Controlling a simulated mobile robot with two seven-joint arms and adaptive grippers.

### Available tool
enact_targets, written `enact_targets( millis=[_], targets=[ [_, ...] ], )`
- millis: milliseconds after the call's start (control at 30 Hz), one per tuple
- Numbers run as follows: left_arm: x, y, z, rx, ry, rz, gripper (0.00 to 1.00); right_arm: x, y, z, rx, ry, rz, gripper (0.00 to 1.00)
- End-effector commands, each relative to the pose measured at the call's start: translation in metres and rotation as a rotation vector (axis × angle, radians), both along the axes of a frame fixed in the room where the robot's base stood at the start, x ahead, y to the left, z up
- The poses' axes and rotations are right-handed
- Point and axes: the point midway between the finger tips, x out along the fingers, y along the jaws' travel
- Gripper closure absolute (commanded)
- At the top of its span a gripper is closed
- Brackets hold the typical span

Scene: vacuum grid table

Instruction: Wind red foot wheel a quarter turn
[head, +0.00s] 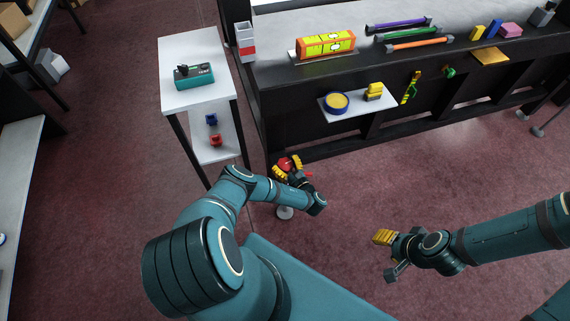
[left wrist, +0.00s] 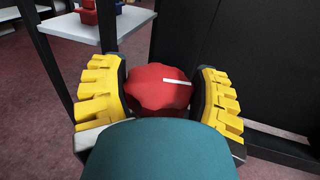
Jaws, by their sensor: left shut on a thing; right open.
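The red foot wheel (left wrist: 160,86) is a lobed knob with a white mark pointing right in the left wrist view. In the head view the red wheel (head: 284,164) shows low beside the table's left end. My left gripper (head: 288,165) has its yellow fingers on both sides of the wheel and is shut on it; the fingers also show in the left wrist view (left wrist: 160,95). The wheel's near side is hidden behind my wrist. My right gripper (head: 388,252) is open and empty over bare floor at the right.
A white two-level stand (head: 172,52) with a teal device (head: 193,78) is left of the wheel. The black table (head: 275,110) rises behind it, bearing an orange-framed level (head: 325,45) and several coloured rods. A small shelf (head: 365,108) juts from its front. Floor between my arms is clear.

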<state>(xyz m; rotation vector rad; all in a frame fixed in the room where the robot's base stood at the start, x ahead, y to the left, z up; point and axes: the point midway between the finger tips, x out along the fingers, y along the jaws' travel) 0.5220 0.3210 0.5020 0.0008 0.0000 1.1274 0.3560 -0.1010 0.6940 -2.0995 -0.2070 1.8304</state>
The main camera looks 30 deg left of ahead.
Motion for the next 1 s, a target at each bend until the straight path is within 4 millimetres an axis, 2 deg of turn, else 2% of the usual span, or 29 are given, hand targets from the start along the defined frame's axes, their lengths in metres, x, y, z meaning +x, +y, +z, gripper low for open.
enact_targets(
  millis=[167, 200, 267, 667, 767, 1000],
  targets=[
    [-0.001, 0.0, -0.001, -0.002, 0.001, 0.0, 0.71, 0.0, 0.0, 0.0, 0.0, 0.0, 0.0, 0.53],
    [-0.001, 0.0, -0.001, -0.002, 0.001, 0.0, 0.22, 0.0, 0.0, 0.0, 0.0, 0.0, 0.0, 0.53],
    [0.0, 0.0, -0.001, -0.002, 0.001, 0.0, 0.01, 0.0, 0.0, 0.0, 0.0, 0.0, 0.0, 0.53],
    [0.0, 0.0, 0.003, -0.002, -0.001, -0.001, 0.01, 0.0, 0.0, 0.0, 0.0, 0.0, 0.0, 0.53],
    [0.0, 0.0, 0.011, -0.002, -0.001, -0.002, 0.01, 0.0, 0.0, 0.0, 0.0, 0.0, 0.0, 0.53],
    [-0.001, 0.001, 0.046, -0.007, -0.001, 0.002, 0.01, 0.0, 0.0, 0.0, 0.0, 0.0, 0.0, 0.53]
  ],
)
